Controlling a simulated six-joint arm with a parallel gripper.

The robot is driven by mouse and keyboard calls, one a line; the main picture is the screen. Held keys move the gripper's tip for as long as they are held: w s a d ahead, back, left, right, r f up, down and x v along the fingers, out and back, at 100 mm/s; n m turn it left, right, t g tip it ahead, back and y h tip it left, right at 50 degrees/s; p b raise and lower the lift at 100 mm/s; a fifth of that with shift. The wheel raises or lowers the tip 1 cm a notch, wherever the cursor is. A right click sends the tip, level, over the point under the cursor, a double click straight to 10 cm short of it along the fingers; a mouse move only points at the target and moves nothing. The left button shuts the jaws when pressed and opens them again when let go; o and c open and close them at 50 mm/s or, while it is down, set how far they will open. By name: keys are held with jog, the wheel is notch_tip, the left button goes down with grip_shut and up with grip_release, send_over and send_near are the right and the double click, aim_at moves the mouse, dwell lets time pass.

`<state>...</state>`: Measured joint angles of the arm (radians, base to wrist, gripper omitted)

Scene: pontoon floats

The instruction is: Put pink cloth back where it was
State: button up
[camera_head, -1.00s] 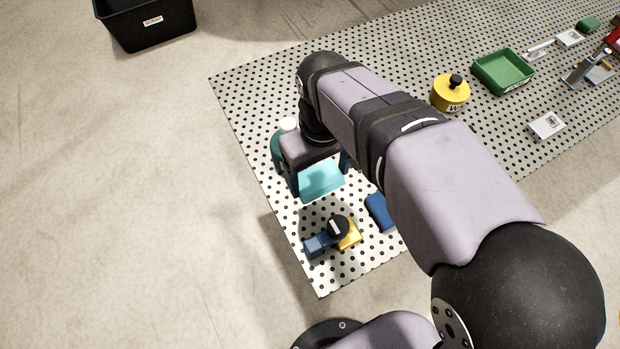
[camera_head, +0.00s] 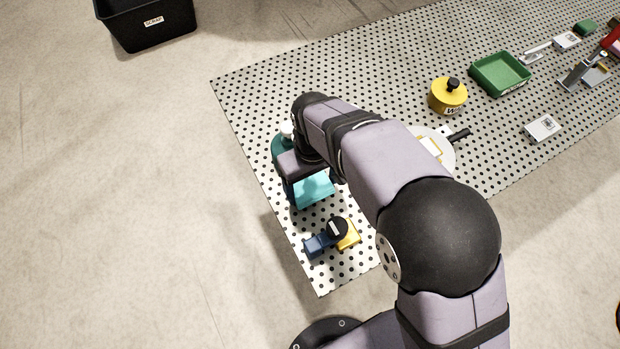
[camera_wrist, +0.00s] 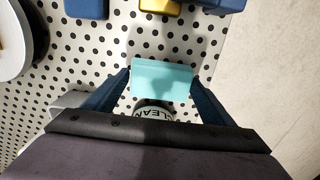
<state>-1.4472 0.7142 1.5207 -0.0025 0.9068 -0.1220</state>
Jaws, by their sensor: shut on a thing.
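No pink cloth shows clearly in either view. My gripper (camera_wrist: 162,88) is shut on a flat turquoise piece (camera_wrist: 162,80), which spans the space between its two blue fingers in the wrist view. The same turquoise piece (camera_head: 314,191) shows under my wrist in the head view, over the near left part of the dotted board (camera_head: 250,110). A round container marked "CLEAN" (camera_wrist: 154,110) is partly hidden behind the gripper body in the wrist view. A teal container (camera_head: 279,149) stands beside my wrist in the head view. I cannot tell the turquoise piece's height.
A white disc with a black handle (camera_head: 447,144) is partly behind my arm. A yellow lidded pot (camera_head: 447,97), a green tray (camera_head: 500,74) and a black bin (camera_head: 150,27) stand farther off.

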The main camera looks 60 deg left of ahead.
aim_at(310, 183)
jog(key=shift+a, duration=0.55)
jog(key=shift+f+p, duration=0.45)
jog(key=shift+f, duration=0.15)
jog(key=shift+f, duration=0.15)
jog(key=o, duration=1.2)
notch_tip(310, 183, up, 12)
jog(key=b, duration=0.1)
jog(key=shift+b, duration=0.3)
